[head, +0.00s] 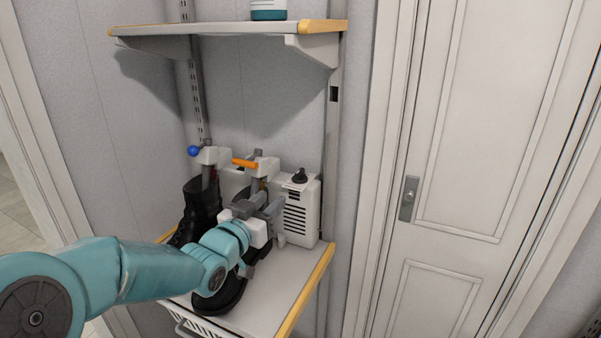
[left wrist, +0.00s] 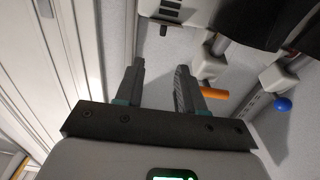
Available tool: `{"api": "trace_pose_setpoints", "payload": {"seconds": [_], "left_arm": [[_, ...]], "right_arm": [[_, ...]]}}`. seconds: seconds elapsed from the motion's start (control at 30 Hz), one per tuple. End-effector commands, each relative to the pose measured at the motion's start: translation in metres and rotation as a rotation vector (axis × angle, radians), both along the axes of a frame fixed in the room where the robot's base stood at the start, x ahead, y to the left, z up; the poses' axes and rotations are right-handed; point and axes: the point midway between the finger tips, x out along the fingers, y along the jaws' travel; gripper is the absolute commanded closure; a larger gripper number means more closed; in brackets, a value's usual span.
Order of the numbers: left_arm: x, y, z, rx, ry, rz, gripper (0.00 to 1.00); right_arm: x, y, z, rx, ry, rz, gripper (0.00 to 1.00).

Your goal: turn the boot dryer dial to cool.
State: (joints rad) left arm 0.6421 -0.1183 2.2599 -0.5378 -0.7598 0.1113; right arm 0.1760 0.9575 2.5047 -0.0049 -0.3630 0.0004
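The boot dryer (head: 300,214) is a white box with dark vent slots, standing at the right of the lower shelf. Its black dial (head: 299,176) sits on the top face; which setting it points to is too small to read. My left gripper (head: 268,206) is in front of the dryer, apart from the dial. In the left wrist view its two fingers (left wrist: 160,68) are spread with nothing between them. The dryer's edge (left wrist: 175,10) and a small dark knob (left wrist: 164,30), seemingly the dial, lie beyond the fingertips there. My right gripper is not in view.
An orange handle (head: 245,163) and a blue ball knob (head: 193,150) stick out from white heads left of the dial. Black boots (head: 199,208) stand left of the dryer, partly behind my arm. An upper shelf (head: 210,29) overhangs. A white door (head: 470,150) is at right.

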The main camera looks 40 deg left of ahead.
Motion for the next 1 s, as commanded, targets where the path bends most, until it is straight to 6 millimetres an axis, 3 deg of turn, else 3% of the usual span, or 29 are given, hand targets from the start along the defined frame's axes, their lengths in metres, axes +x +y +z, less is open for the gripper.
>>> {"api": "trace_pose_setpoints", "payload": {"seconds": [0.17,0.5,0.7,1.0], "left_arm": [[0.021,0.011,0.0,-0.003,0.005,0.009,0.62],[0.101,0.032,0.001,-0.004,0.006,0.007,0.62],[0.137,0.043,0.0,-0.003,0.005,0.009,0.62],[0.156,0.049,-0.002,-0.002,0.004,0.01,0.62]], "right_arm": [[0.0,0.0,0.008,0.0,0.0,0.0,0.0],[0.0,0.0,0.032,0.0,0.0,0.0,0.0],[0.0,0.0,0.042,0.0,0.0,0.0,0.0],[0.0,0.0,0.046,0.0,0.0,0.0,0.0]]}}
